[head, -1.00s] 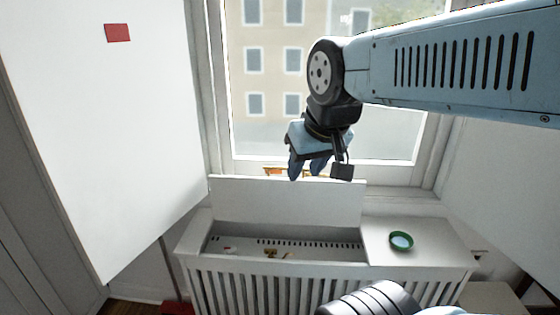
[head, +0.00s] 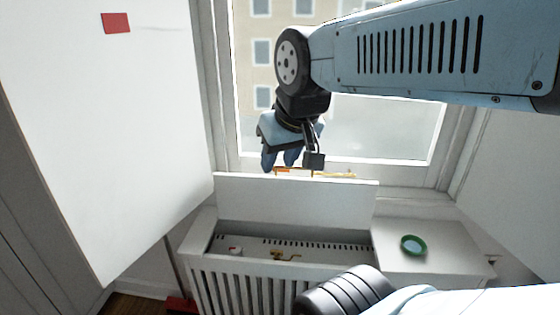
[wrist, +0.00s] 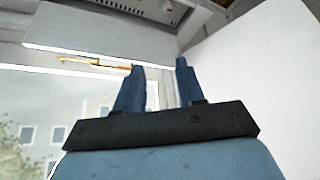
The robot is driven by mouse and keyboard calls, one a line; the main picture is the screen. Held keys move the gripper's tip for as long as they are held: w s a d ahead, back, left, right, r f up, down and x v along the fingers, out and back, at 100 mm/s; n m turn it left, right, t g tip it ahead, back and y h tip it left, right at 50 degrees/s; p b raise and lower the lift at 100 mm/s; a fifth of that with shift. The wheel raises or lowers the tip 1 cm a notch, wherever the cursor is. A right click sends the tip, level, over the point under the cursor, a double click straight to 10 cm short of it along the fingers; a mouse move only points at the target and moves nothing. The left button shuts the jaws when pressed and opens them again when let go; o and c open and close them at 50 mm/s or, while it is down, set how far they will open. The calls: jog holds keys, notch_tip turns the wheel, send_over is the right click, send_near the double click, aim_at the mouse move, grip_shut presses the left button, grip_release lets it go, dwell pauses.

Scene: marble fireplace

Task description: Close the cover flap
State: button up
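The cover flap (head: 295,196) is a white panel standing raised at the back of the opening in a white slatted radiator cover (head: 205,238). In the wrist view the flap (wrist: 100,38) is the pale panel at upper left, beyond my fingers. My gripper (head: 281,163) is above and behind the flap's upper edge in the head view, in front of the window, with its fingers pointing down. In the wrist view my gripper (wrist: 160,85) shows two blue fingers apart with nothing between them. I see no clear contact with the flap.
A yellow-orange item (head: 335,175) shows behind the flap's top edge. A brass valve (head: 285,256) and a small red-and-white item (head: 235,251) are inside the opening. A green-rimmed round dish (head: 413,245) sits on the cover's right top. A large white panel (head: 110,130) stands at left.

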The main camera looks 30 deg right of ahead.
jog(key=m+g, duration=0.4)
jog(key=m, duration=2.1)
send_over(295, 167)
jog(key=s, duration=0.2)
notch_tip(295, 167, down, 4)
jog(key=shift+h, duration=0.4)
jog(key=f, duration=0.4)
jog(key=w+f, duration=0.1)
jog(key=f, duration=0.4)
jog(key=w+f, duration=0.1)
jog(key=f, duration=0.3)
jog(key=shift+d+f, duration=0.1)
jog(key=shift+f, duration=0.25)
jog(key=shift+c, duration=0.2)
grip_shut()
